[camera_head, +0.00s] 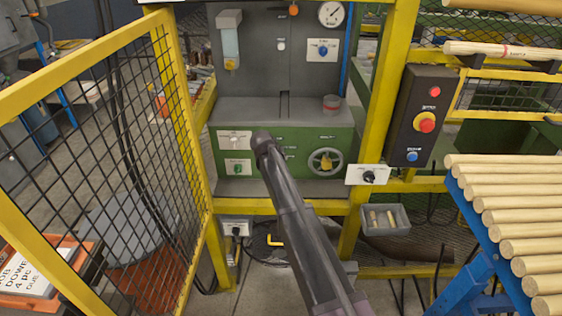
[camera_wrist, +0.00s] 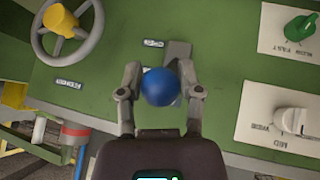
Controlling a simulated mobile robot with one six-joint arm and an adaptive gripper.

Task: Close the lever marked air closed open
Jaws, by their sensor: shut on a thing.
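In the wrist view, a lever with a round blue knob (camera_wrist: 162,88) stands out from the green machine panel (camera_wrist: 215,75). A grey metal part (camera_wrist: 179,52) of it shows behind the knob. My gripper (camera_wrist: 161,79) is shut on the blue knob, one finger on each side. Two small label plates (camera_wrist: 153,43) are by the lever, too small to read. In the head view, my arm covers the lever and my fingers in front of the green panel (camera_head: 312,138).
A grey handwheel with a yellow hub (camera_head: 325,161) is right of my arm. White plates carry a green knob (camera_head: 237,168) and a white knob (camera_head: 234,139) on the left. A yellow mesh guard (camera_head: 95,130) stands left; a dowel rack (camera_head: 510,215) stands right.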

